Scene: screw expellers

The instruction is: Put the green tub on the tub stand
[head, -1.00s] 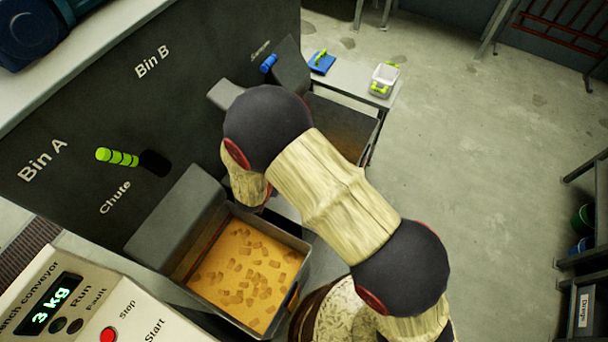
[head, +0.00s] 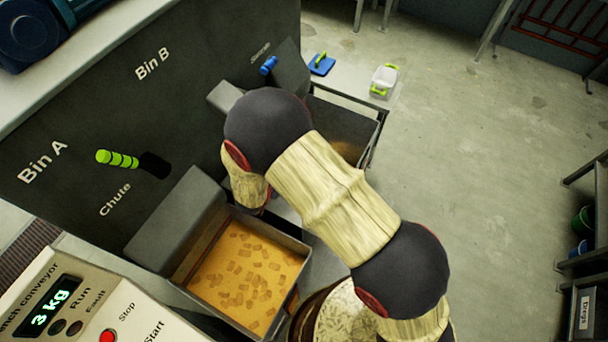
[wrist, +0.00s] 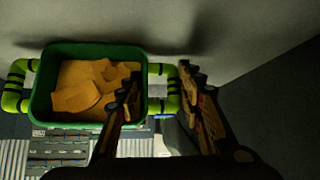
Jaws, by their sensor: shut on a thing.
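The green tub (wrist: 92,127) shows in the wrist view, filled with tan-orange chunks. It has lime-green handles with black bands on its left and right sides; the left handle (wrist: 17,86) is free. My gripper (wrist: 162,88) is shut on the right handle (wrist: 172,90), with one finger on either side of it. In the head view my arm hides the gripper and the held tub. I cannot pick out the tub stand for certain in either view.
An open bin (head: 297,240) of orange material stands beside my arm, below the dark panel (head: 200,70). A control box (head: 75,315) reads 3 kg. A back bench holds a white tub (head: 385,76) and blue tray (head: 321,64). Shelving stands right; floor between is clear.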

